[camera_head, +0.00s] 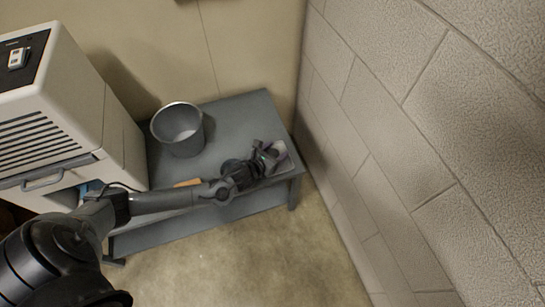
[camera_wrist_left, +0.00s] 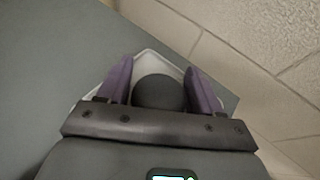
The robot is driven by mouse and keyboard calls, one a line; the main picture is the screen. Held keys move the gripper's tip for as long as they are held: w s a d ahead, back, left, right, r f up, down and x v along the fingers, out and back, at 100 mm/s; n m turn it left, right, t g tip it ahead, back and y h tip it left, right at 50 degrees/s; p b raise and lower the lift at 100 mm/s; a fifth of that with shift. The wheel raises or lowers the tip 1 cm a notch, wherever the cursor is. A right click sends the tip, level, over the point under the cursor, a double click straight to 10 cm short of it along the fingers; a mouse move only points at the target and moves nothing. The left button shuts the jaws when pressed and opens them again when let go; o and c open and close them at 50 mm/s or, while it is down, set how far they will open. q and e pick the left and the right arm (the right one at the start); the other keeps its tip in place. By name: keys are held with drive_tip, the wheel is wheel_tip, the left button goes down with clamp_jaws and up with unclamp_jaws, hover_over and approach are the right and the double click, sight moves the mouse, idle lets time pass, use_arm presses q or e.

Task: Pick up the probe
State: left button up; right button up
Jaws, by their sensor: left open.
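My left gripper (camera_head: 268,153) is at the right end of the grey table, over a small pale tray (camera_head: 285,166). In the left wrist view its two purple fingers (camera_wrist_left: 160,72) are open, one on each side of a dark, rounded thing (camera_wrist_left: 159,93) that seems to be the probe. A gap shows between it and each fingertip. The tray's white rim (camera_wrist_left: 147,57) shows behind it. The gripper body hides its near part, and I cannot make it out in the head view. My right gripper is not in view.
A grey bucket (camera_head: 179,130) stands on the table (camera_head: 236,112) left of the gripper. A tan strip (camera_head: 188,183) lies near the table's front, partly behind my arm. A white cabinet (camera_head: 75,110) stands left; a block wall (camera_head: 400,120) rises close on the right.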

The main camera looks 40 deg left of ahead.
use_arm(q)
drive_tip(key=c, duration=0.7)
drive_tip(key=shift+c, duration=0.2)
